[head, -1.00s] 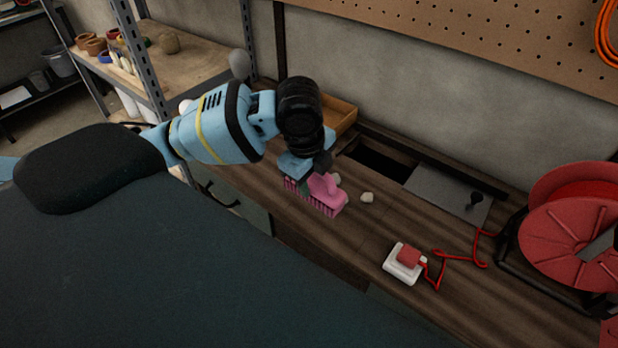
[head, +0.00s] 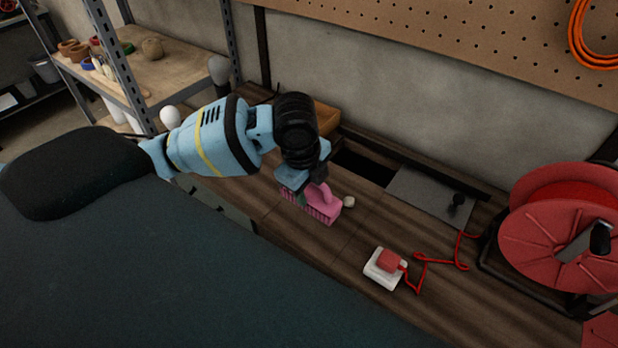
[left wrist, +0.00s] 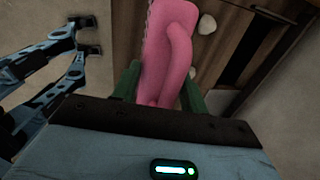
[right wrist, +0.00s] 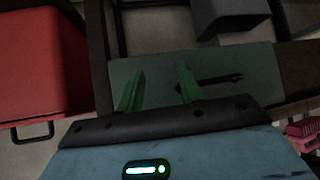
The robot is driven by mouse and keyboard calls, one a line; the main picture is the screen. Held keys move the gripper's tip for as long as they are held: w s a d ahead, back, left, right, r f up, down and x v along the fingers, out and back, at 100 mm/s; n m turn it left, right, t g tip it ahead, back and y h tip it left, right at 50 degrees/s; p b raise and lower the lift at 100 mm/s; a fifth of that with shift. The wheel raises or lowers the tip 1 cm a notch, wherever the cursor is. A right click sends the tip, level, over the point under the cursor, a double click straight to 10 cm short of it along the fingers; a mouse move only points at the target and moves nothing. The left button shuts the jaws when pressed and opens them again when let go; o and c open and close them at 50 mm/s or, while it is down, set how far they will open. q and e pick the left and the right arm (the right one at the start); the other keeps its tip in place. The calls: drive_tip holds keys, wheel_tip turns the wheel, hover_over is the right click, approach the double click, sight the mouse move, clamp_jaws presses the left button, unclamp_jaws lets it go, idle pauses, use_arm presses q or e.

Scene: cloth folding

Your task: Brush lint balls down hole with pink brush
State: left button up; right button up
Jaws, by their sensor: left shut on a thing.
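The pink brush (head: 327,207) stands on the dark wooden bench, bristles down. My left gripper (head: 308,184) is shut on its handle. In the left wrist view, the green fingers of the left gripper (left wrist: 160,88) lie on either side of the pink brush handle (left wrist: 172,50). One pale lint ball (head: 348,202) lies just right of the brush; a pale lint ball (left wrist: 207,24) also shows in the left wrist view. The dark rectangular hole (head: 362,169) is behind the brush, towards the wall. My right gripper (right wrist: 158,85) is open and empty, outside the head view.
A grey metal plate (head: 425,194) with a black knob (head: 458,199) lies right of the hole. A white box with a red top (head: 384,269), a red cord (head: 440,262) and a red cable reel (head: 555,235) occupy the bench's right side. A wooden tray (head: 326,118) stands behind my arm.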

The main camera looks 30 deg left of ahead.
use_arm(q)
drive_tip(key=shift+f, duration=2.45)
drive_tip(key=shift+f, duration=0.6)
drive_tip(key=shift+r, duration=0.15)
drive_tip(key=shift+w, duration=0.1)
